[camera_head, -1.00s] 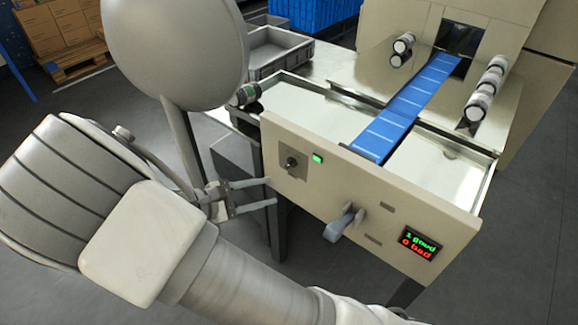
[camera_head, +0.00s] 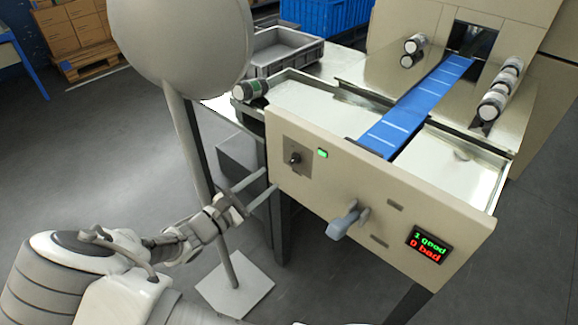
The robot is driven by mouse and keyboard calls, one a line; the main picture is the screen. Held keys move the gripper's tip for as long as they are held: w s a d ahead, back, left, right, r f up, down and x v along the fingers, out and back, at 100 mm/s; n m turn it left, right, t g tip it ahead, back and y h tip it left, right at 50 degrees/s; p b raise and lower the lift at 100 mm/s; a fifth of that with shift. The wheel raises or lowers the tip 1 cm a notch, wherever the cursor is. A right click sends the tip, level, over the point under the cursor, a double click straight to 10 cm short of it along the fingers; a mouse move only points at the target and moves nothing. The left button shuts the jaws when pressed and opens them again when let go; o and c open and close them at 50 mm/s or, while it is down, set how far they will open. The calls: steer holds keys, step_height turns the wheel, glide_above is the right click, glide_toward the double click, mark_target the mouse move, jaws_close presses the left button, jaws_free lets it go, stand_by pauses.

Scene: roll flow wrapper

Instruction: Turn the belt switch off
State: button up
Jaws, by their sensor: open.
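A small dark switch (camera_head: 295,158) sits on a grey-brown plate at the left end of the machine's beige front panel (camera_head: 400,205). A green lamp (camera_head: 322,153) beside it is lit. A grey lever handle (camera_head: 344,222) sticks out lower on the panel, right of the switch. I cannot tell from labels which of them is the belt switch. The blue belt (camera_head: 415,110) runs back from the panel into the machine. My gripper (camera_head: 268,182) is open and empty, its fingers pointing at the panel's left end, just below and left of the switch. I cannot tell if they touch the panel.
A display (camera_head: 428,245) reads "1 good, 0 bad". Rolls lie beside the belt, and one roll (camera_head: 250,90) is at the left corner. A grey crate (camera_head: 285,52) is behind.

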mark_target(293, 160)
steer(key=b+x, duration=0.2)
steer(key=x, duration=0.7)
steer(key=shift+w+d+f, duration=0.1)
steer(key=shift+w+d, duration=0.05)
jaws_close()
